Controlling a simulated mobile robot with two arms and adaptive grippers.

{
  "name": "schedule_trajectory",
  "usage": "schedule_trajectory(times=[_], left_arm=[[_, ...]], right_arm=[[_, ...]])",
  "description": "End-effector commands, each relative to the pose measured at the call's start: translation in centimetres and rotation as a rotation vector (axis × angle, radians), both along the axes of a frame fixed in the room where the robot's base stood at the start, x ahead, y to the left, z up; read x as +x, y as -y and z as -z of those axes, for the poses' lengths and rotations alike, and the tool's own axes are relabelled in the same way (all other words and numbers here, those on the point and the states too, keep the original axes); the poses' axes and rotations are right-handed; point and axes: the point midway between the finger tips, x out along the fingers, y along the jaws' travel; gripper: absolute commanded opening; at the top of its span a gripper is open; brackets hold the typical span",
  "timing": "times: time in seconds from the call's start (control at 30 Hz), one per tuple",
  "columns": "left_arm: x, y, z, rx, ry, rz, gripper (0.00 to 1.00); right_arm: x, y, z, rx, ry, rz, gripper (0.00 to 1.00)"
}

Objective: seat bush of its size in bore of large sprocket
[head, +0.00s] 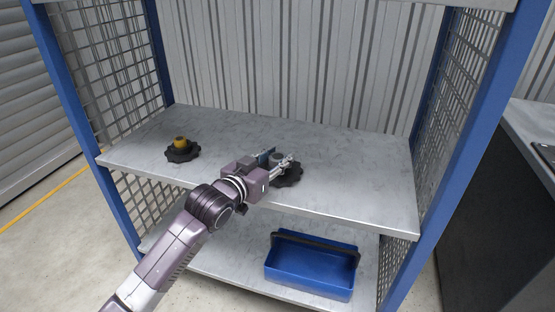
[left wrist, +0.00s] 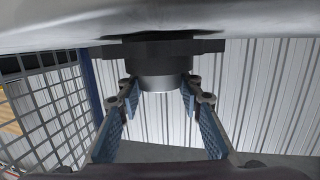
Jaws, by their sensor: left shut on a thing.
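A dark toothed sprocket (head: 290,176) lies on the upper shelf behind my left gripper; it also shows in the left wrist view (left wrist: 208,46), where the shelf is at the top. A grey metal bush (left wrist: 163,83) stands upright at the sprocket's hub, in line with it, and part of it sticks out. How deep it sits in the bore is hidden. My right gripper is out of view.
The grey upper shelf (head: 345,190) is clear on its right and at the back. A blue tote (head: 312,271) with a dark handle stands on the lower shelf. Blue posts (head: 428,220) and mesh side panels bound the rack. A dark bench stands at the far right.

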Motion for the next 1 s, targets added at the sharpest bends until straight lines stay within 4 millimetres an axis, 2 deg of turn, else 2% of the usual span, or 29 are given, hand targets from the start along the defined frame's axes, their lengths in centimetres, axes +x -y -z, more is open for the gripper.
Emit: schedule_trajectory(times=[0.27, 0.3, 0.43, 0.77, 0.87, 1.0], left_arm=[[0.0, 0.0, 0.0, -0.001, 0.002, 0.0, 0.03], [0.0, 0.0, 0.1, 0.0, 0.0, -0.001, 0.36], [0.0, 0.0, 0.1, 0.0, 0.0, 0.0, 0.5], [0.0, 0.0, -0.1, 0.0, 0.0, 0.0, 0.51], [-0.7, -0.5, -0.2, 0.001, -0.001, -0.001, 0.51], [-2.6, -1.6, -0.6, 0.001, -0.001, 0.0, 0.51]], right_arm=[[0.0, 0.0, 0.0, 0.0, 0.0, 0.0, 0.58], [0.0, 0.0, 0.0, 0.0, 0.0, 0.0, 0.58], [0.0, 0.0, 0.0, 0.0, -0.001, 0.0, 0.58], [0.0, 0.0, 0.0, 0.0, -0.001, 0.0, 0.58], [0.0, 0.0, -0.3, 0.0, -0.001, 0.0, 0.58], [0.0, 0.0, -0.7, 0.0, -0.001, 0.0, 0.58]])
